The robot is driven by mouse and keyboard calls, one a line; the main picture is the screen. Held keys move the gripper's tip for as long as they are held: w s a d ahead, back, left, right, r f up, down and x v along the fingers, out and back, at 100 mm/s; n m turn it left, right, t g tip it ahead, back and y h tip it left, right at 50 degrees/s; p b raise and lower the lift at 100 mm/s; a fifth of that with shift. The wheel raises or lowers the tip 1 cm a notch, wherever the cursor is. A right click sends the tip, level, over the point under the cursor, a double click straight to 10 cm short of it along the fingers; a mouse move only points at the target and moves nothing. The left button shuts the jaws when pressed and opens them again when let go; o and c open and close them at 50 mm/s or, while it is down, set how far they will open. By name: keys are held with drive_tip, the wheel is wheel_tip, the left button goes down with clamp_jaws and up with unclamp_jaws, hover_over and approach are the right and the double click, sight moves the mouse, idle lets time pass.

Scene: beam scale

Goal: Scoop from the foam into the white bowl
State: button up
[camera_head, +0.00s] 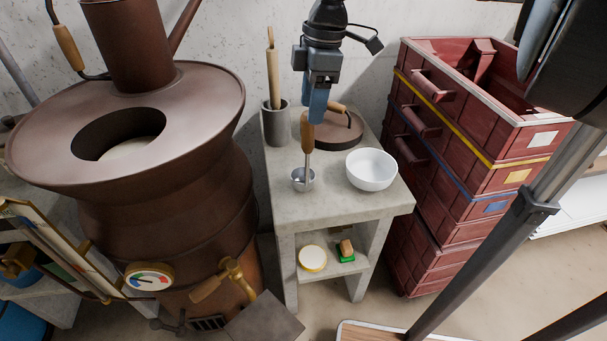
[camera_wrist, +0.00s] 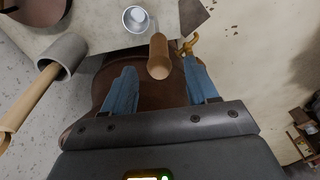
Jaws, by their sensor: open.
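The ladle (camera_head: 307,160) stands upright on the grey stand, with its wooden handle up and its metal cup down. Its handle end (camera_wrist: 159,62) and cup (camera_wrist: 137,18) show in the wrist view. My gripper (camera_head: 316,118) is above the ladle; in the wrist view its blue fingers (camera_wrist: 160,78) are apart, with the handle end between or just beyond the tips. I cannot tell whether they touch. The white bowl (camera_head: 371,169) sits upright to the ladle's right and looks empty. Pale foam (camera_head: 124,149) shows through the round opening of the brown vessel (camera_head: 205,95).
Behind the ladle are a grey pot (camera_head: 275,127) holding a wooden-handled tool and a round brown lid (camera_head: 334,132). Stacked red crates (camera_head: 475,135) stand right of the stand (camera_head: 330,208). Its lower shelf holds a round tin (camera_head: 312,258) and a green brush (camera_head: 346,252).

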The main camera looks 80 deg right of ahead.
sight(304, 152)
drive_tip(key=f, duration=0.5)
drive_tip(key=w+f+p, duration=0.1)
drive_tip(key=f, duration=0.1)
drive_tip(key=shift+a+f, duration=0.1)
drive_tip(key=shift+f, duration=0.15)
clamp_jaws()
idle(0.3)
